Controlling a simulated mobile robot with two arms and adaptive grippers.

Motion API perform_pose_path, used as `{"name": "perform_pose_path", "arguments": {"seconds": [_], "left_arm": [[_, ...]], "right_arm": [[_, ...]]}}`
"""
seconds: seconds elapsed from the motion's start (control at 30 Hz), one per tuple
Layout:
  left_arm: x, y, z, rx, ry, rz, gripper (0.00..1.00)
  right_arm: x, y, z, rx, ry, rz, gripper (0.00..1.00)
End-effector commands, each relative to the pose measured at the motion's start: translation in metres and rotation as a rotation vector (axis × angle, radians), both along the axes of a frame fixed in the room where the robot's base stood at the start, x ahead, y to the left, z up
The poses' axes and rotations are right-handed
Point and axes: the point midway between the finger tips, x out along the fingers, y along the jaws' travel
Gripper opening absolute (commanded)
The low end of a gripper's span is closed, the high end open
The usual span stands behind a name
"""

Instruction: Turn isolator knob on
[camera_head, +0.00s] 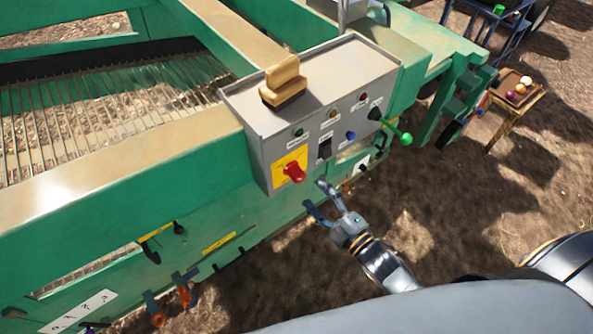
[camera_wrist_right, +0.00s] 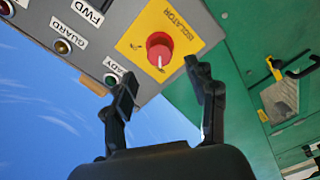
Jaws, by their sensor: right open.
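The red isolator knob (camera_head: 294,172) sits on a yellow plate (camera_head: 281,166) at the lower left of the grey control box (camera_head: 318,110). In the right wrist view the knob (camera_wrist_right: 159,50) lies beyond and between my fingertips, with a pale line on its face. My right gripper (camera_head: 318,199) is open and empty, just below and to the right of the knob in the head view. Its two dark fingers show in the right wrist view (camera_wrist_right: 160,80), apart, with the knob not between the pads. My left gripper is not in view.
The box also carries a black switch (camera_head: 325,148), a blue button (camera_head: 351,135), small lamps and a green-ended lever (camera_head: 405,138). A wooden-handled brush (camera_head: 284,82) rests on top. The green machine frame (camera_head: 120,205) runs left. A small table with onions (camera_head: 518,92) stands at right.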

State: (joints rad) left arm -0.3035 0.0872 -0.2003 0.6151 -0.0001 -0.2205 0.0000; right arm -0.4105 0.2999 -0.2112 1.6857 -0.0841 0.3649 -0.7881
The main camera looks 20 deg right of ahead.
Motion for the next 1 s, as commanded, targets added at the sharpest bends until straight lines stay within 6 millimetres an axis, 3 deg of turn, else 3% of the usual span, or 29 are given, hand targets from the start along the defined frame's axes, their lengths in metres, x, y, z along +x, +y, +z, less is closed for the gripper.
{"name": "perform_pose_path", "arguments": {"seconds": [0.2, 0.4, 0.83, 1.0], "left_arm": [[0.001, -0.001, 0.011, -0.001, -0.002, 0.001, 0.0], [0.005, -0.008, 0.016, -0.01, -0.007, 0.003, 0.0], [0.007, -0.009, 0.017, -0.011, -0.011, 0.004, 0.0], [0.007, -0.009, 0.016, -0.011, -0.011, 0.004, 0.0]], "right_arm": [[0.045, 0.016, 0.003, 0.002, -0.001, -0.001, 0.57], [0.069, 0.025, 0.001, 0.001, 0.0, 0.0, 0.57], [0.078, 0.028, 0.0, 0.001, 0.002, 0.0, 0.57], [0.078, 0.028, 0.0, 0.0, 0.002, 0.0, 0.23]]}}
